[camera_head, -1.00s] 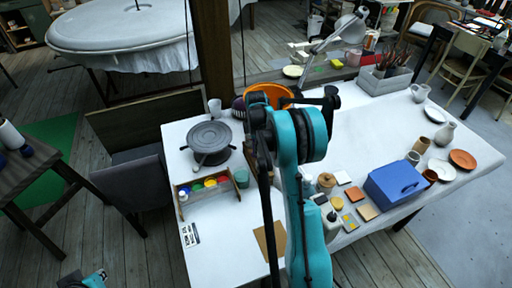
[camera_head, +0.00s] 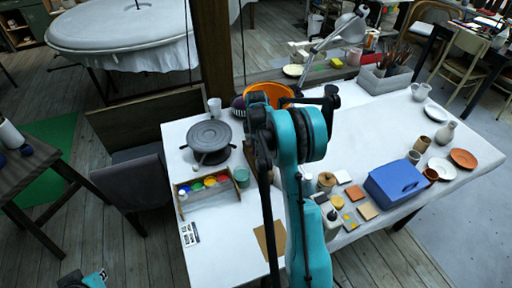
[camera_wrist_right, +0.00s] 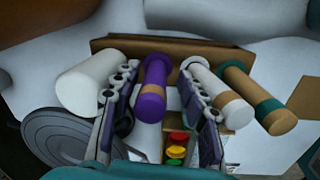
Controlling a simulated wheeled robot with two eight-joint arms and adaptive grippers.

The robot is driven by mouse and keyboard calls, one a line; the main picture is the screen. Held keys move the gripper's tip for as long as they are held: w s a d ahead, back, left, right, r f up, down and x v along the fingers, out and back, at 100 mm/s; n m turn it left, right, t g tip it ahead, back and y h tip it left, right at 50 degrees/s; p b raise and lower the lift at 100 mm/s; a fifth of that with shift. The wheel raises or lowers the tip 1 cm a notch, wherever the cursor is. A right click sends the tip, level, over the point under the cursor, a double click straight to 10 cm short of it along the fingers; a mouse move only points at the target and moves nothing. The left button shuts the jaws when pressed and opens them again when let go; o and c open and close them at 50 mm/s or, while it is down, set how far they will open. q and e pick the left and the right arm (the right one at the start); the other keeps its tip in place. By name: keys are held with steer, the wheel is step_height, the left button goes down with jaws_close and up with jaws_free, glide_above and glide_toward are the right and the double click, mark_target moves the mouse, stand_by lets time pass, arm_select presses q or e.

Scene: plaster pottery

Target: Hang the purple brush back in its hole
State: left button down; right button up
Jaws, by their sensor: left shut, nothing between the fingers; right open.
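The purple brush (camera_wrist_right: 152,92) shows in the right wrist view, its thick purple handle with a tan band near the wooden rack (camera_wrist_right: 110,43). My right gripper (camera_wrist_right: 160,78) is open, with one finger on each side of the purple handle. Whether either finger touches it I cannot tell. Whether the brush sits in a hole is not clear. In the head view my right arm hides the brush and gripper. My left gripper (camera_head: 80,279) is shut and empty at the bottom left edge of the head view, away from the table.
In the wrist view a white handle (camera_wrist_right: 82,86) stands left of the purple one; a white-and-tan handle (camera_wrist_right: 226,98) and a tan-and-teal handle (camera_wrist_right: 262,102) stand right. The white table (camera_head: 215,245) holds a grey wheel (camera_head: 209,136), paint pots (camera_head: 209,181) and a blue box (camera_head: 396,182).

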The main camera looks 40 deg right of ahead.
step_height(320, 180, up, 12)
steer(key=shift+s+a, duration=0.35)
steer(key=shift+s, duration=0.05)
steer(key=s+a+r+m+t, duration=0.1)
steer(key=s+a+r+m, duration=0.3)
steer(key=a, duration=0.3)
steer(key=s+a+r+m+t, duration=0.2)
steer(key=s+a+r, duration=0.1)
steer(key=s+a, duration=0.4)
steer(key=s+a+f+m+t, duration=0.3)
steer(key=s+a+m, duration=0.4)
steer(key=s+a, duration=0.4)
steer(key=shift+s+f+y, duration=0.3)
steer(key=shift+s+f, duration=0.3)
steer(key=shift+s, duration=0.15)
